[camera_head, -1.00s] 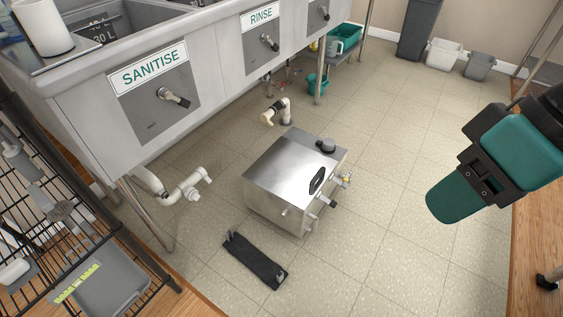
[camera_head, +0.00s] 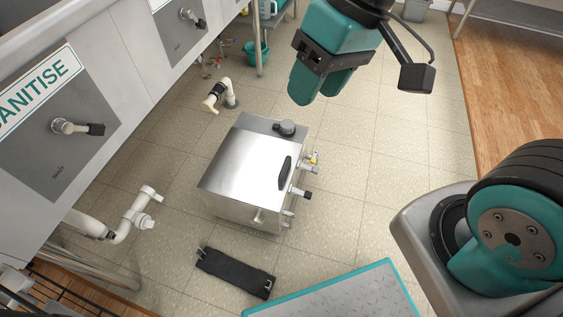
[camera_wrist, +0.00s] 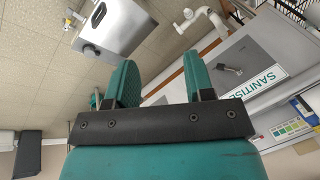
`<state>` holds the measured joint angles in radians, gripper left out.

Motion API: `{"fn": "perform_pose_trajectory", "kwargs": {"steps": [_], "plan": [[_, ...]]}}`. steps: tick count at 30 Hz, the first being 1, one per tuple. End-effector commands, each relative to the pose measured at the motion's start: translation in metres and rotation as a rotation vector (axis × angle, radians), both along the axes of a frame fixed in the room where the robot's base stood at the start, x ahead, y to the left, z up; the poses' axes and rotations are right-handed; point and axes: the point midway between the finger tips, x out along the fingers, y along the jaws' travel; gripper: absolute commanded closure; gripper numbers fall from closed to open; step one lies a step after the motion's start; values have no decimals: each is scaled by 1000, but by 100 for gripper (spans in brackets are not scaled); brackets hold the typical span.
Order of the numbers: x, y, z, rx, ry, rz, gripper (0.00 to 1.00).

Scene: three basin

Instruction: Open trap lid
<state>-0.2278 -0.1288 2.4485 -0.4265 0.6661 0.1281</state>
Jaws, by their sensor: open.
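The trap is a steel box (camera_head: 232,200) on the tiled floor in front of the sinks. Its shiny top lid (camera_head: 250,163) looks closed, with a dark oval handle (camera_head: 285,171) near the right edge and a round dark cap (camera_head: 285,128) at the back. My gripper (camera_head: 312,98) is above and behind the box, apart from it, with its teal fingers pointing down. In the wrist view its fingers (camera_wrist: 163,75) are spread with nothing between them.
The sink unit with its SANITISE panel (camera_head: 60,135) stands at left. A black strap-like piece (camera_head: 235,272) lies in front. Floor to the right of the box is clear.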

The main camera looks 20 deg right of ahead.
Motion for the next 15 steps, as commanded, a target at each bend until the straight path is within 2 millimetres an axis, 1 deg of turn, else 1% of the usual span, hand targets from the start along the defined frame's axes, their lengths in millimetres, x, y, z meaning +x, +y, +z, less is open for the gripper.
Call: {"fn": "perform_pose_trajectory", "kwargs": {"steps": [1,2,3,5,6,8,9,11,12,15], "plan": [[27,-2,-46,-10,31,-89,52],[44,-4,-65,-16,45,-150,52],[66,-8,-93,-23,64,-234,52],[100,-15,-135,-35,89,-365,52],[122,-21,-165,-43,104,-448,52],[150,-30,-208,-54,123,-566,52],[166,-37,-237,-63,136,-639,52],[186,-47,-276,-72,148,-737,52],[197,-53,-299,-78,157,-795,52],[216,-66,-345,-89,170,-905,52]]}}
